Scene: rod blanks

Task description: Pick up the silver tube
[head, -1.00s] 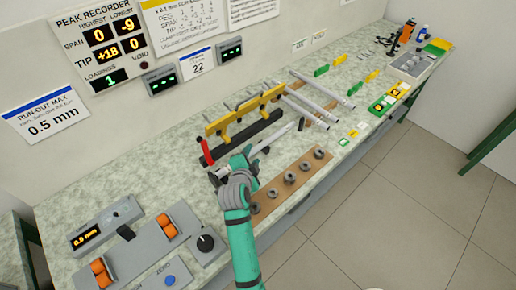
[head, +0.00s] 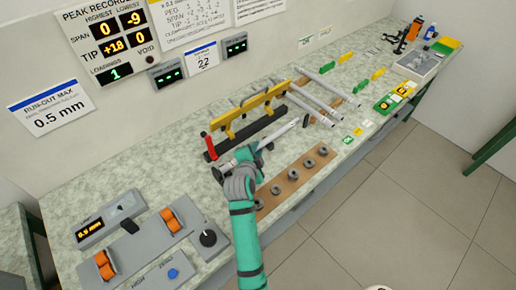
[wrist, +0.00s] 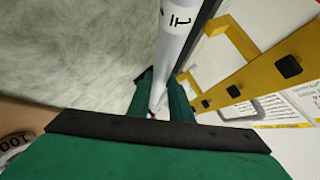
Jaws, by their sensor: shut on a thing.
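A silver tube (head: 281,134) slants beside the black bar of the yellow rack in the head view, one end reaching up and right. My gripper (head: 240,160) is at its near left part, and the green fingers hide some of it. In the wrist view the silver tube (wrist: 176,38) runs down between the two green fingers of my gripper (wrist: 161,100) and carries a dark printed mark. The fingers are shut on it. I cannot tell whether the tube touches the bench.
The yellow rack (head: 250,112) with a red-handled lever (head: 210,146) stands close behind. More silver tubes (head: 313,104) lie to the right. A brown board (head: 295,180) with several grey rings lies in front. A grey control panel (head: 140,240) is at the left front.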

